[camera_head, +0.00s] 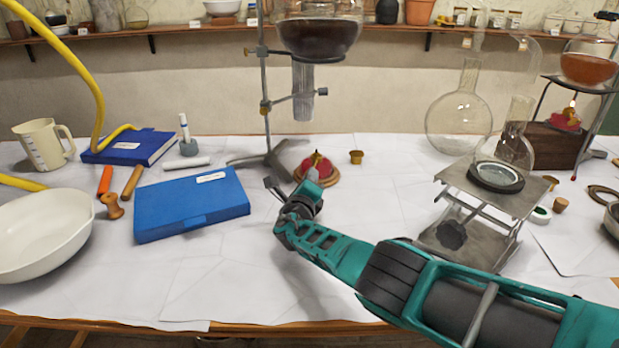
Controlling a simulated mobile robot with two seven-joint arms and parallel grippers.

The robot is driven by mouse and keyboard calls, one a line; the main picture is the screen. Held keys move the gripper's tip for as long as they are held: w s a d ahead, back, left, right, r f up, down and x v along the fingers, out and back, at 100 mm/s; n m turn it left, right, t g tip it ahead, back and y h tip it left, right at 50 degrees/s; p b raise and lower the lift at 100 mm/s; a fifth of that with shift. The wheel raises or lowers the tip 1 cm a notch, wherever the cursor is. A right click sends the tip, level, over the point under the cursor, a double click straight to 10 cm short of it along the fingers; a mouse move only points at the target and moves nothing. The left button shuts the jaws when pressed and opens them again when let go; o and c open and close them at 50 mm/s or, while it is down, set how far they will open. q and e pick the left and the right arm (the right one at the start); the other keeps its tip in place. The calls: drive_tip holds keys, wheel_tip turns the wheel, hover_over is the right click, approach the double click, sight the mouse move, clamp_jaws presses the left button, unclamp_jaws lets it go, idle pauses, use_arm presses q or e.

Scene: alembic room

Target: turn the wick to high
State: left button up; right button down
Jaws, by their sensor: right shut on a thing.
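A red spirit burner (322,170) with a brass-coloured base stands on the white-covered table, close to the foot of the metal stand. A round flask (318,38) of dark liquid hangs from the stand above it. My right gripper (292,185) reaches in from the lower right, with its fingers at the burner's near left side. It is shut on a small part there, which looks like the burner's wick knob; the fingers hide that part. I cannot make out a flame or the wick's height on this burner. My left gripper is not in view.
A blue case (191,204) lies left of my right gripper. A lab jack (490,188) bears a glass flask farther right. A second red burner (566,118) shows a flame at far right. The table's front middle is mostly clear.

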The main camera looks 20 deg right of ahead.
drive_tip(key=shift+n, duration=2)
drive_tip(key=c, duration=1.2)
unclamp_jaws()
drive_tip(key=shift+o, duration=0.2)
